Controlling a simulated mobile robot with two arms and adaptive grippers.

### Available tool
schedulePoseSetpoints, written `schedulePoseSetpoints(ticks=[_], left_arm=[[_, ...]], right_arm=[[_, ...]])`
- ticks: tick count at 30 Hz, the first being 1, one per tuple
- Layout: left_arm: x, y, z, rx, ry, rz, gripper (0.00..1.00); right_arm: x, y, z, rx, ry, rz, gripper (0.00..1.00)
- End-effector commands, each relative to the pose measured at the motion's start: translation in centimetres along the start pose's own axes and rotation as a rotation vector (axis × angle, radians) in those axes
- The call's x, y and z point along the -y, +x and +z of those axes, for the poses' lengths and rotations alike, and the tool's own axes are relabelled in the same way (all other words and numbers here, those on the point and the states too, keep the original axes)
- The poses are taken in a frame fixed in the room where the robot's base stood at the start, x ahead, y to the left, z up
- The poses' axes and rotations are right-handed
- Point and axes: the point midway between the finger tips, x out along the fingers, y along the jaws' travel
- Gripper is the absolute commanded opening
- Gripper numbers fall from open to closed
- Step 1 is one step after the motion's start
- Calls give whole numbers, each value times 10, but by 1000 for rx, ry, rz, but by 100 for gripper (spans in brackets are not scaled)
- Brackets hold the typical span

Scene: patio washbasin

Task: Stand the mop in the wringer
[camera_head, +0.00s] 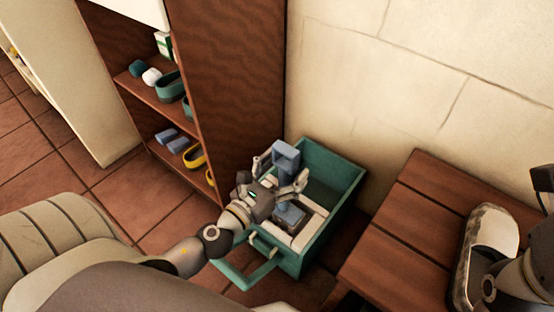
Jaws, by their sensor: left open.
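A green bucket-like box (333,164) with a cream inner frame stands on the floor against the wall, with a green handle (243,285) at its front. I take it for the wringer bucket. My left gripper (279,175) is over its left part, jaws open. An upright blue-grey block (285,152) shows between the fingers; I cannot tell whether they touch it. Another blue-grey block (291,213) lies lower, inside the cream frame. I cannot make out a mop. Part of my right arm shows at the right edge, its gripper out of sight.
A brown wooden shelf (240,70) with small coloured items stands left of the box. A wooden slatted bench (400,240) is at right, with a pale, dark-rimmed object (494,230) on it. Tiled floor (140,190) is clear at left.

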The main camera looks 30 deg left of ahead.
Motion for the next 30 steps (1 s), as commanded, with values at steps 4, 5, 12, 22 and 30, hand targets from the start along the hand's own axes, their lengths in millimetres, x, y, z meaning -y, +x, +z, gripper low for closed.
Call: schedulePoseSetpoints(ticks=[4, 5, 12, 22, 30], left_arm=[[0, -6, 1, 6, -3, 1, 78], [0, -8, 1, 6, -5, 2, 78], [0, -31, 0, -3, -2, 4, 78], [0, -60, 0, -3, 3, -2, 78], [1, -99, -1, -5, 2, -4, 78]], right_arm=[[0, 0, 0, 0, 0, 0, 50], [0, 0, 0, 0, 0, 0, 50], [0, 0, 0, 0, 0, 0, 50], [0, 0, 0, 0, 0, 0, 50], [0, 0, 0, 0, 0, 0, 50]])
